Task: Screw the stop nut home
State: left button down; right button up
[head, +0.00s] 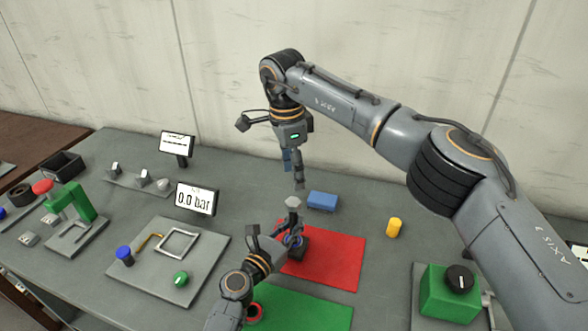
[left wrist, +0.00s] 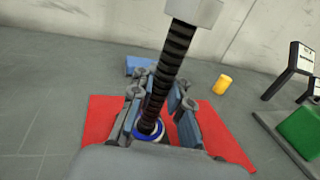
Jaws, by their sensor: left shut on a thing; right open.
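A screw jack with a dark base (head: 291,248) and a blue ring stands on the red mat (head: 335,262). Its black threaded rod (left wrist: 166,75) rises from the blue and white ring (left wrist: 150,130) in the left wrist view. A light grey faceted piece (head: 293,202), perhaps the stop nut, sits at the rod's top; it also shows in the left wrist view (left wrist: 196,9). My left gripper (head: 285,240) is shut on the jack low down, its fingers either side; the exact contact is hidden. My right gripper (head: 297,180) is open above the grey piece, apart from it.
A blue block (head: 322,200) and a yellow cylinder (head: 394,227) stand behind and right of the jack. A green mat (head: 310,316) lies in front. A display reading 0.0 bar (head: 196,199) and a fixture plate (head: 155,278) are left. A green box with a black knob (head: 447,293) is right.

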aim_at(294, 201)
pick_arm(q)
jog(key=shift+a+f, duration=0.2)
pick_arm(e)
jog(key=n, duration=0.6)
jog(key=shift+s+d+r, duration=0.1)
jog(key=shift+s+r, duration=0.1)
jog(key=n, duration=0.4)
jog(key=shift+s+r+n+y, duration=0.15)
jog(key=shift+s+n+y, duration=0.15)
jog(key=shift+y, duration=0.1)
jog(key=shift+f, duration=4)
